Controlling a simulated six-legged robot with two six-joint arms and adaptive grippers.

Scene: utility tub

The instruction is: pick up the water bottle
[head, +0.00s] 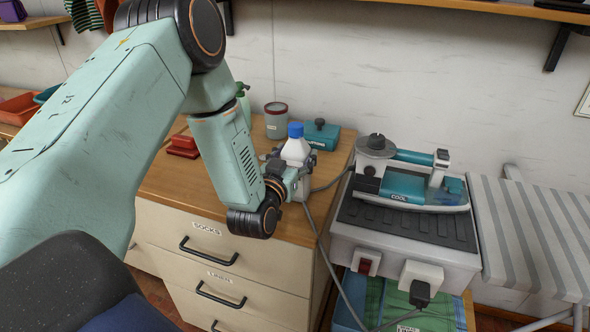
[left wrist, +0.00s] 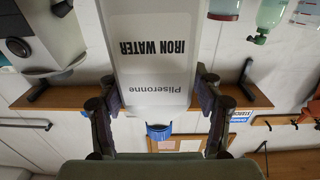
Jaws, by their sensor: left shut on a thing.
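The water bottle (head: 295,150) is white with a blue cap and stands upright above the wooden top of the drawer cabinet. My left gripper (head: 291,168) is shut on it, with a finger on each side of its body. My right gripper is not in view.
A cord runs close by the gripper.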

